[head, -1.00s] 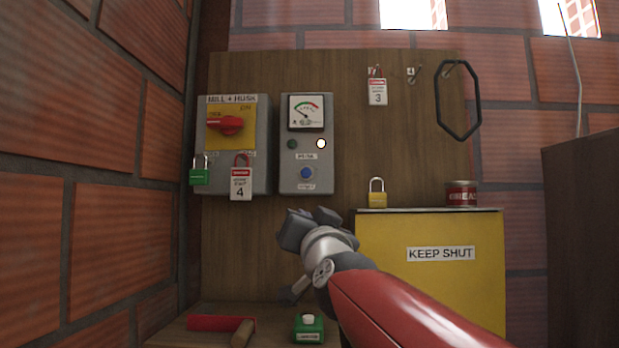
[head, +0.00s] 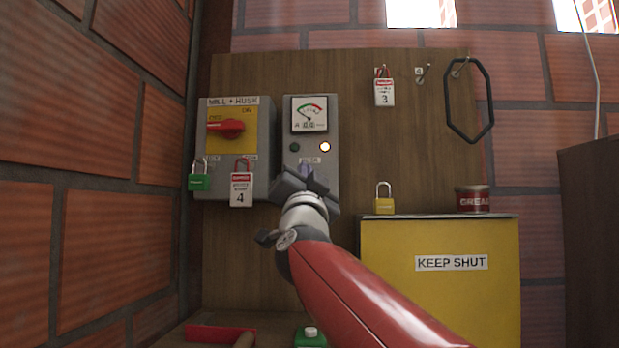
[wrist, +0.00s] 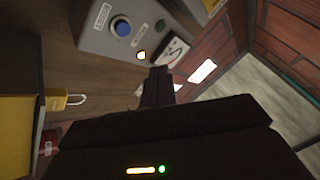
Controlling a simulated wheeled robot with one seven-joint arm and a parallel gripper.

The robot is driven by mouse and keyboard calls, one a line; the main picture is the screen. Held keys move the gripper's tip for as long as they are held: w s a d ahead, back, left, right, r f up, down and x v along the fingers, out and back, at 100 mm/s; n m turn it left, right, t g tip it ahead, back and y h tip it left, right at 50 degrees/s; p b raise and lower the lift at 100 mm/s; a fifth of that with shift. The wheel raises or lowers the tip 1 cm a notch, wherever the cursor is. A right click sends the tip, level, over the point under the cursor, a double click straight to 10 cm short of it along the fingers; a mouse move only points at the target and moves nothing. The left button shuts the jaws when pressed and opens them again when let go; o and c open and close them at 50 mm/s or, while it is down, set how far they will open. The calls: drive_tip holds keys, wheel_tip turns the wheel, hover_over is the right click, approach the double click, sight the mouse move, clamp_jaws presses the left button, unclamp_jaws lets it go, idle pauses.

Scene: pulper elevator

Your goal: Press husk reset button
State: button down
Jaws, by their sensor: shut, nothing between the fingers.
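The grey husk control box (head: 331,122) hangs on the wooden board, with a gauge and a lit round lamp (head: 325,147). Its blue button (head: 306,171) is mostly hidden by my gripper in the head view. The wrist view shows the blue button (wrist: 121,27) clear, on the box's face beside a small label. My gripper (head: 304,179) is shut and empty, raised in front of the box's lower part. In the wrist view its fingertips (wrist: 160,72) are apart from the button, nearer the lamp and gauge in the picture. Contact with the box is not visible.
Left of the box is a mill and husk switch box (head: 262,150) with a red handle, a green padlock (head: 199,182) and a tag (head: 241,190). Right are a yellow cabinet (head: 440,300), a yellow padlock (head: 384,205) and a grease tin (head: 472,199). A brick wall (head: 110,170) bounds the left.

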drive_tip(key=w+p, duration=0.2)
drive_tip(key=w, duration=0.5)
drive_tip(key=shift+w, duration=0.25)
drive_tip(key=shift+w+d, duration=0.1)
drive_tip(key=shift+d, duration=0.05)
idle(1.6)
drive_tip(key=shift+w+p, duration=0.3)
drive_tip(key=shift+p, duration=0.05)
drive_tip(key=shift+w, duration=0.45)
idle(0.7)
drive_tip(key=shift+s, duration=0.1)
drive_tip(key=shift+s+f, duration=0.1)
drive_tip(key=shift+s, duration=0.65)
drive_tip(key=shift+s+b, duration=0.1)
drive_tip(key=shift+b, duration=0.2)
